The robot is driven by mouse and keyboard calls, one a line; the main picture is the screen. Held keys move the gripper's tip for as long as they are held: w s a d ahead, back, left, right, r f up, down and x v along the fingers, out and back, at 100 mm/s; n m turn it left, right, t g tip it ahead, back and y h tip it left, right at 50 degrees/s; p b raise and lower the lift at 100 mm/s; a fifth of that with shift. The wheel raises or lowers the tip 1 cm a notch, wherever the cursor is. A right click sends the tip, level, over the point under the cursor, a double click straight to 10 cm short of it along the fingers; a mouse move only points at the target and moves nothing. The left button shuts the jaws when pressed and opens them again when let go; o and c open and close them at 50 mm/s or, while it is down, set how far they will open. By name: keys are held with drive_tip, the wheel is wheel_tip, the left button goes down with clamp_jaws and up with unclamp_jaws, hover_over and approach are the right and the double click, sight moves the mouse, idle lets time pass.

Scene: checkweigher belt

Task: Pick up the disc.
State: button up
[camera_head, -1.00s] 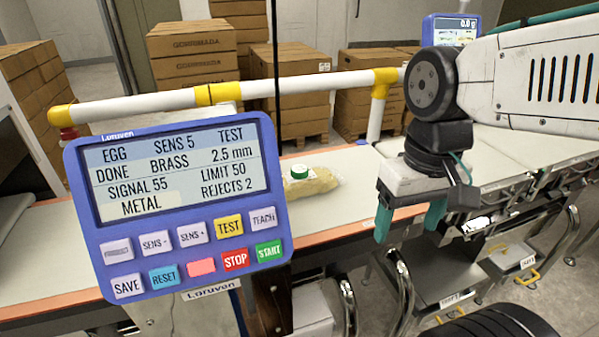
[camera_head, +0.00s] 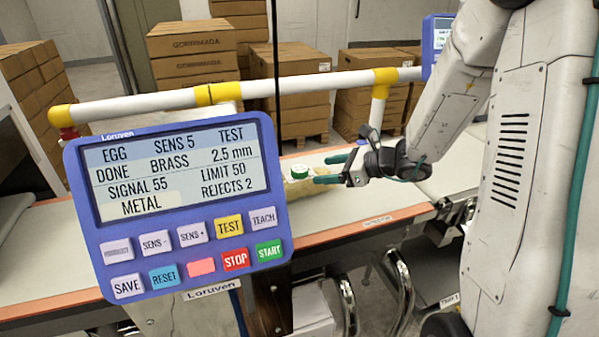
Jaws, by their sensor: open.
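The disc (camera_head: 299,171) is small, white and green-topped. It rests on a tan bag-like pack (camera_head: 298,190) on the pale belt, just right of the control panel. My gripper (camera_head: 332,170) points left, with its two teal fingers apart. The fingertips are close to the disc's right side, one farther back and one nearer the front. I cannot tell whether the near finger touches the disc or the pack. Part of the pack is hidden behind my gripper and the panel.
A blue control panel (camera_head: 180,205) with a screen and buttons stands in the left foreground. A white rail with yellow joints (camera_head: 217,94) runs behind it. The belt (camera_head: 375,205) is clear to the right of the pack. Stacked cartons (camera_head: 195,50) stand behind.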

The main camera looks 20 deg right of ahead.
sight(302, 169)
drive_tip(key=shift+m, duration=0.4)
drive_tip(key=x, duration=0.8)
drive_tip(key=shift+w+d+r, duration=0.3)
drive_tip(key=shift+w, duration=0.1)
drive_tip(key=c, duration=1.1)
drive_tip(key=shift+r, duration=0.1)
drive_tip(key=shift+c, duration=0.2)
